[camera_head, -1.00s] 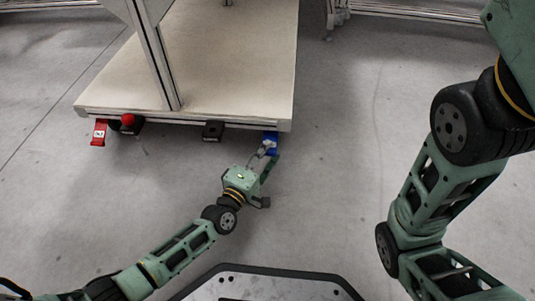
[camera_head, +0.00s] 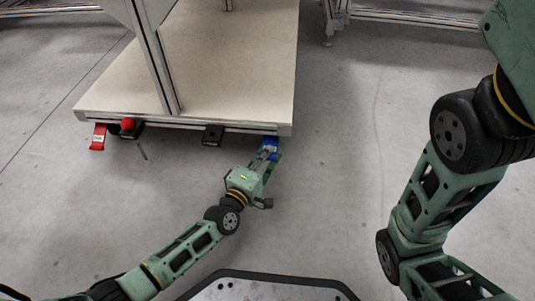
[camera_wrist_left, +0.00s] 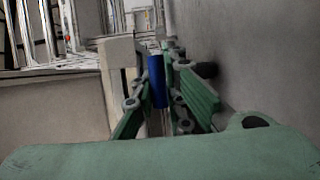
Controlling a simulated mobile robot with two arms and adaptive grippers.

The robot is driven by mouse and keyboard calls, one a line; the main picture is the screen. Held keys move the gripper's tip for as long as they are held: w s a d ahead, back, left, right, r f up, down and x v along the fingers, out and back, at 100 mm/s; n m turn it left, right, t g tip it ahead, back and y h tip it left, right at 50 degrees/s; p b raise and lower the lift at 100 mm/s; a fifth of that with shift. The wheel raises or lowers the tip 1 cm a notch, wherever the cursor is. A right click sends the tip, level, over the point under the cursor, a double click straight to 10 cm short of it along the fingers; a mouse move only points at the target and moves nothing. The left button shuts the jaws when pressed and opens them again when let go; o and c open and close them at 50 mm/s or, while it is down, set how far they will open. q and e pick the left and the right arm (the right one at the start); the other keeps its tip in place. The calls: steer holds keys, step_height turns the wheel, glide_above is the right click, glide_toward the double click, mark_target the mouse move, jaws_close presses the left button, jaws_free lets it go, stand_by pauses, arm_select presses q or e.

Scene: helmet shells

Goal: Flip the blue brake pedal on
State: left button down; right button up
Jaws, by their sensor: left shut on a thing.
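The blue brake pedal (camera_head: 270,144) sits at the front right corner of the cart's lower edge in the head view. My left gripper (camera_head: 267,155) reaches up to it from below and is shut on it. In the left wrist view the blue pedal (camera_wrist_left: 157,82) stands between the two green fingers (camera_wrist_left: 157,100). The fingers hide part of the pedal, so its tilt is hard to tell. My right arm shows at the right, but its gripper is out of the picture.
The cart's pale platform (camera_head: 225,75) carries an upright metal post (camera_head: 155,60). A red pedal (camera_head: 98,137), a red knob (camera_head: 127,124) and a black fitting (camera_head: 213,135) line its front edge. The grey floor (camera_head: 340,150) right of the cart is clear.

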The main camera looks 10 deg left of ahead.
stand_by(0.3)
arm_select(q)
steer(key=shift+w+f+t, duration=0.1)
steer(key=shift+f+t, duration=0.2)
steer(key=shift+t, duration=0.1)
steer(key=shift+f, duration=0.15)
steer(key=shift+f+h, duration=0.1)
steer(key=shift+h, duration=0.3)
steer(key=c, duration=1.8)
jaws_free()
steer(key=shift+s, duration=0.2)
steer(key=v, duration=1.1)
steer(key=shift+s+a+f, duration=0.1)
steer(key=shift+s+f, duration=0.05)
steer(key=shift+s, duration=0.25)
steer(key=shift+m, duration=0.3)
